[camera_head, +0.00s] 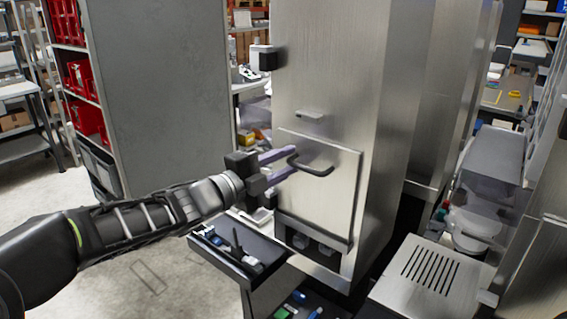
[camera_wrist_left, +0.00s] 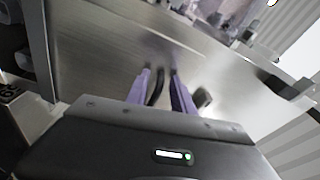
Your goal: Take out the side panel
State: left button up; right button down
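The side panel (camera_head: 318,205) is a flat metal plate set in the side of the tall steel dispenser cabinet. It has a dark curved handle (camera_head: 318,171) near its top. My left gripper (camera_head: 291,162) has purple fingers and reaches the handle from the left. Its fingers are apart, one higher than the other, with the handle's near end at their tips. In the left wrist view the dark handle (camera_wrist_left: 155,87) shows between the two spread fingers of the left gripper (camera_wrist_left: 160,80). I cannot tell whether either finger touches it. My right gripper is not in view.
A small metal latch (camera_head: 311,116) sits above the panel. An open tray (camera_head: 240,250) with small items stands below my left forearm. A slotted metal box (camera_head: 430,272) is at the lower right. A grey shelf unit (camera_head: 160,90) with red bins stands at the left.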

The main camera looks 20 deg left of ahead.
aim_at(298, 141)
pick_arm(q)
grip_shut()
dwell(1.0)
jog(key=shift+r, duration=0.3)
jog(key=shift+r+p, duration=1.2)
jog(key=shift+r, duration=0.3)
jog(key=shift+s, duration=0.1)
